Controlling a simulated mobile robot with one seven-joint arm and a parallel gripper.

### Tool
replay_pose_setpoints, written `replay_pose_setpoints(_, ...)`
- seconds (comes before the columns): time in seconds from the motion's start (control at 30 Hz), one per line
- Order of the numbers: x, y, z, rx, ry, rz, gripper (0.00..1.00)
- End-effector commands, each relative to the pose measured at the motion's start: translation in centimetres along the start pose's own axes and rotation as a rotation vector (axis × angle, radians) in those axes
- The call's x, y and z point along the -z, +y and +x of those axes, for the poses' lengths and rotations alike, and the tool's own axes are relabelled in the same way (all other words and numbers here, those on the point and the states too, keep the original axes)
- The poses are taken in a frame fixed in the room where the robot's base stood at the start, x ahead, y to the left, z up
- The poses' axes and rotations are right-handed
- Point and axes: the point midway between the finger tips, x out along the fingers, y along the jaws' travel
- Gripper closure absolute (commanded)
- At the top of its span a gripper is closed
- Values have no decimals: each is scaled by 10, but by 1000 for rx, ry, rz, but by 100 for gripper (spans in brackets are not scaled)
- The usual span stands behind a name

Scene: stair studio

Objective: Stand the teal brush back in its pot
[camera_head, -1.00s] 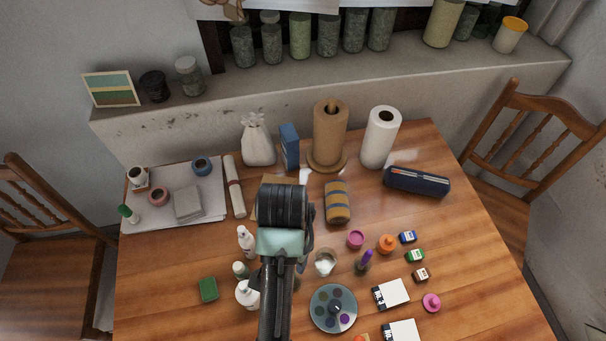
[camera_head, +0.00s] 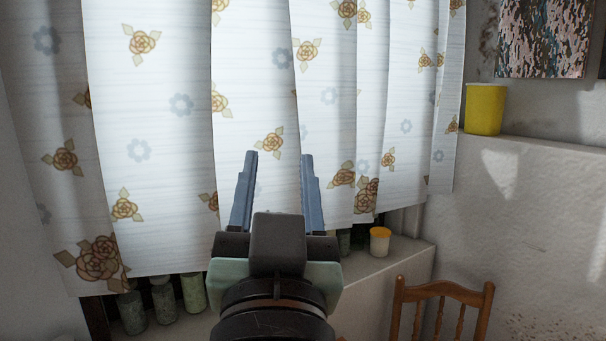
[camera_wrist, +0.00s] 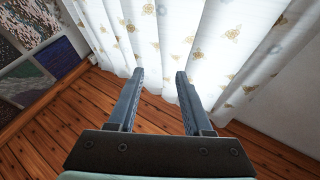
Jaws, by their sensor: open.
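My gripper (camera_head: 279,165) is raised in front of the flowered curtain in the head view, with its two blue-grey fingers apart and nothing between them. It also shows in the wrist view (camera_wrist: 160,75), open and empty, with curtain and wooden floor beyond. Neither current view shows the teal brush, its pot or the table top.
A white curtain (camera_head: 165,130) with roses hangs across the window. Jars (camera_head: 193,292) and an orange-lidded tub (camera_head: 380,242) stand on the sill below. A yellow pot (camera_head: 485,110) sits on a ledge at right, above a wooden chair (camera_head: 443,292).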

Motion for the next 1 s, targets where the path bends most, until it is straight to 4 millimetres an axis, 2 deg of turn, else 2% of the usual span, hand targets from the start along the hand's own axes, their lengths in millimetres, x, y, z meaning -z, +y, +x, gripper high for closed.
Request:
replay_pose_setpoints(0.03, 38, 4, -7, -5, 114, -33, 50)
replay_pose_setpoints(0.1, 77, 6, -18, -10, 235, -72, 50)
replay_pose_setpoints(0.2, 110, 7, -32, -15, 345, -108, 50)
replay_pose_setpoints(0.27, 120, 7, -36, -17, 379, -120, 50)
replay_pose_setpoints(0.37, 126, 7, -39, -18, 397, -126, 50)
replay_pose_setpoints(1.0, 124, 7, -38, -17, 390, -123, 50)
